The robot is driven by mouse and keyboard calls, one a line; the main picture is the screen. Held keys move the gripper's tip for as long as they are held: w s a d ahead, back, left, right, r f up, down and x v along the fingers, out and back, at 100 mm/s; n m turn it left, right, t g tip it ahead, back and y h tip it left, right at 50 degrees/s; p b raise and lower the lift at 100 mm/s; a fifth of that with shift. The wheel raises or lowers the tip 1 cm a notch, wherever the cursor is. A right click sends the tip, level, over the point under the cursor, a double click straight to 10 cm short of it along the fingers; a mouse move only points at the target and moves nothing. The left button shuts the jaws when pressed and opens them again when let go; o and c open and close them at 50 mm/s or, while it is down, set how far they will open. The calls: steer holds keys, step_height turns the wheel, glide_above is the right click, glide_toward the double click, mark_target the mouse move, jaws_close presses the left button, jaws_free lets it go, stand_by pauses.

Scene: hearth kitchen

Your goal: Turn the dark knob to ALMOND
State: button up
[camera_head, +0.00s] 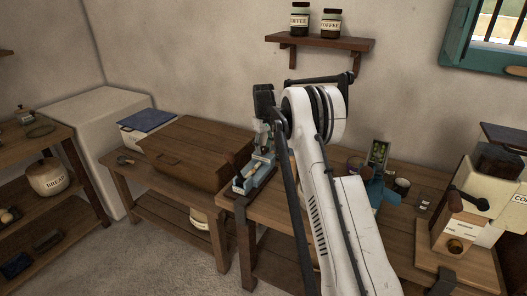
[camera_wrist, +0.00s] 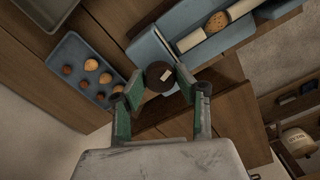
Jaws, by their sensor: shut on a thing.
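The dark knob (camera_wrist: 160,83) is round, with a pale mark on its face, at the side of a blue-grey device (camera_wrist: 147,53). My gripper (camera_wrist: 162,78) is closed around the knob, one fingertip on each side, in the wrist view. The device holds a pale bar with a round brown piece in a long trough. In the head view the device (camera_head: 261,178) stands on the wooden bench, with my gripper above it and partly hidden by my arm. The knob is hidden there. No ALMOND label can be read in either view.
A blue-grey tray (camera_wrist: 72,92) with several round brown and orange items lies close left of the knob in the wrist view. A wooden box (camera_head: 193,146) stands left of the device. A cream machine (camera_head: 468,215) stands at the far right.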

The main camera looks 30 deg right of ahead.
mark_target(263, 148)
steer(key=m+b, duration=0.2)
steer(key=m, duration=0.4)
steer(key=m+b, duration=0.1)
steer(key=m, duration=0.5)
steer(key=shift+m, duration=0.3)
stand_by(0.4)
steer(key=o, duration=1.2)
steer(key=shift+c, duration=0.2)
steer(key=shift+r, duration=0.15)
step_height(263, 148, up, 12)
